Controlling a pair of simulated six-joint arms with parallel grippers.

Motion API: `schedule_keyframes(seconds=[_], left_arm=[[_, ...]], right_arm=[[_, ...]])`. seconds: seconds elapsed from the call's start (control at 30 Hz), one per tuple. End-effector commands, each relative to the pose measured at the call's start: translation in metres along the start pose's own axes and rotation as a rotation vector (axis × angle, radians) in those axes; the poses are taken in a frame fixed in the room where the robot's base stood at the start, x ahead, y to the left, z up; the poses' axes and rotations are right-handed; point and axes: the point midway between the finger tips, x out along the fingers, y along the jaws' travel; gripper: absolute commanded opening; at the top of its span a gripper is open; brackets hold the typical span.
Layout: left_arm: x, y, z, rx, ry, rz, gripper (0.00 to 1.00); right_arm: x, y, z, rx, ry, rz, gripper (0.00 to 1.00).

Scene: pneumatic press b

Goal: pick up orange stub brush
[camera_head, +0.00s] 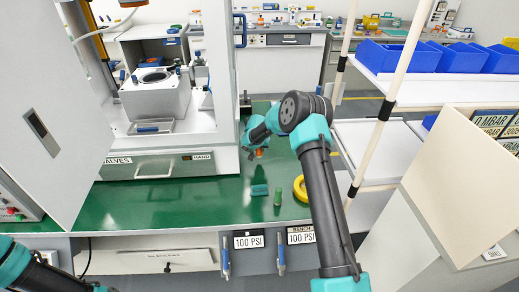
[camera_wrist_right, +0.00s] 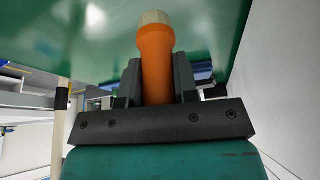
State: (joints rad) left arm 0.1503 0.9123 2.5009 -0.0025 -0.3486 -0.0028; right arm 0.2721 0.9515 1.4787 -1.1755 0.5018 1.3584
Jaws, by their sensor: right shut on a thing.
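The orange stub brush (camera_wrist_right: 155,62) stands out between the fingers of my right gripper (camera_wrist_right: 155,82) in the right wrist view. It has an orange body and a pale tip. The dark fingers are shut on it from both sides. In the head view my right gripper (camera_head: 255,147) is over the green bench at the right end of the press, with a small piece of the orange brush (camera_head: 259,153) showing below it. I cannot tell whether the brush touches the bench. My left arm shows only at the lower left corner of the head view; its gripper is out of view.
On the green bench (camera_head: 160,208) stand a green cylinder (camera_head: 277,197), a teal block (camera_head: 259,190) and a yellow tape roll (camera_head: 301,189). The press (camera_head: 155,100) with its open door (camera_head: 40,110) fills the left. A white shelf rack with blue bins (camera_head: 400,55) is at right. The bench's front left is clear.

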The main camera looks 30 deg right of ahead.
Motion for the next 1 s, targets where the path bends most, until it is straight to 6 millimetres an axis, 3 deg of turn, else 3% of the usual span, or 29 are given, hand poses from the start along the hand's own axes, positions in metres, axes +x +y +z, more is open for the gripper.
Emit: schedule_keyframes(seconds=[0.27,0.7,1.0], left_arm=[[0.000,0.000,0.000,0.000,0.000,0.000,0.29],[0.000,0.000,0.000,0.000,0.000,0.000,0.29],[0.000,0.000,0.000,0.000,0.000,0.000,0.29]], right_arm=[[-0.020,0.006,0.036,-0.003,-0.002,-0.001,0.04],[-0.060,0.017,0.112,0.000,-0.001,-0.002,0.04],[-0.070,0.020,0.132,0.001,0.000,-0.001,0.04]])
